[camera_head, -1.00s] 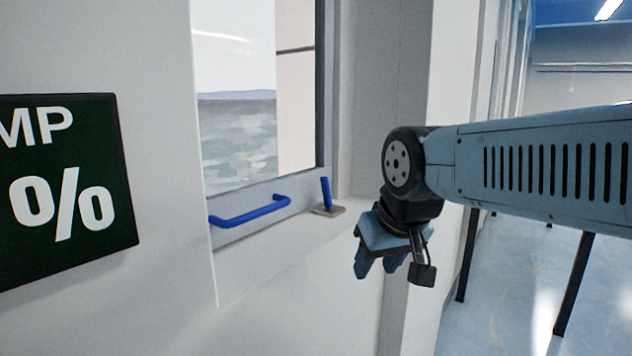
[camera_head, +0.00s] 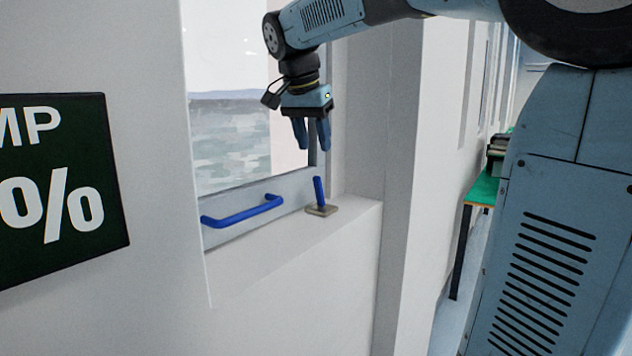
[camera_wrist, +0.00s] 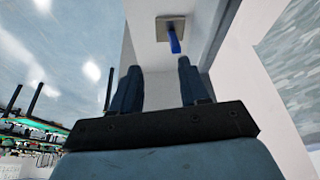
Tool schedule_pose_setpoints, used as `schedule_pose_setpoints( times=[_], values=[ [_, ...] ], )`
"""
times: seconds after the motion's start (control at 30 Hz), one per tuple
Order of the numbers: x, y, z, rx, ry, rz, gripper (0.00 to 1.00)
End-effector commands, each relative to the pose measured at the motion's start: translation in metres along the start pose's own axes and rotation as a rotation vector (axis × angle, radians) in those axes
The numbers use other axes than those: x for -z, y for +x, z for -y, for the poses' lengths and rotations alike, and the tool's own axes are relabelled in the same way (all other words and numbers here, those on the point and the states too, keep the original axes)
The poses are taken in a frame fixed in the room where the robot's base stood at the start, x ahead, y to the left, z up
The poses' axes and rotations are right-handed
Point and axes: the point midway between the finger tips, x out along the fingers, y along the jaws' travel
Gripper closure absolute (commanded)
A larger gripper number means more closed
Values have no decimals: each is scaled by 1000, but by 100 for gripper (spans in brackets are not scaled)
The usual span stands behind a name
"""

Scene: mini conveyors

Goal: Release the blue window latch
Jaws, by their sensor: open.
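The blue window latch (camera_head: 319,190) is a short upright blue lever on a small beige base plate (camera_head: 322,210), on the sill at the window's lower right corner. It also shows at the top of the wrist view (camera_wrist: 174,42), beyond the fingertips. My gripper (camera_head: 312,148) hangs with its fingers pointing down, above the latch in the head view and apart from it. The gripper also shows in the wrist view (camera_wrist: 157,72), with its two blue fingers open and nothing between them.
A blue window handle (camera_head: 242,212) is on the lower frame, left of the latch. The window glass (camera_head: 235,140) stands behind. A dark sign (camera_head: 60,190) hangs on the wall at left. A wall edge (camera_head: 400,150) stands right of the sill. A green-topped table (camera_head: 481,190) is farther right.

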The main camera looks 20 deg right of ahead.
Motion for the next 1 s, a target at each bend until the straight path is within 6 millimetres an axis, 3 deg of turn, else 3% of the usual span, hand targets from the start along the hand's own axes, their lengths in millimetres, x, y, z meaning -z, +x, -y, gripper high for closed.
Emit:
schedule_pose_setpoints(
  times=[0.2, 0.47, 1.0],
  values=[
    [18, -7, 28, -43, 111, -16, 55],
    [21, 2, 33, -53, 138, -19, 55],
    [23, 92, 27, -54, 137, -19, 55]
  ],
)
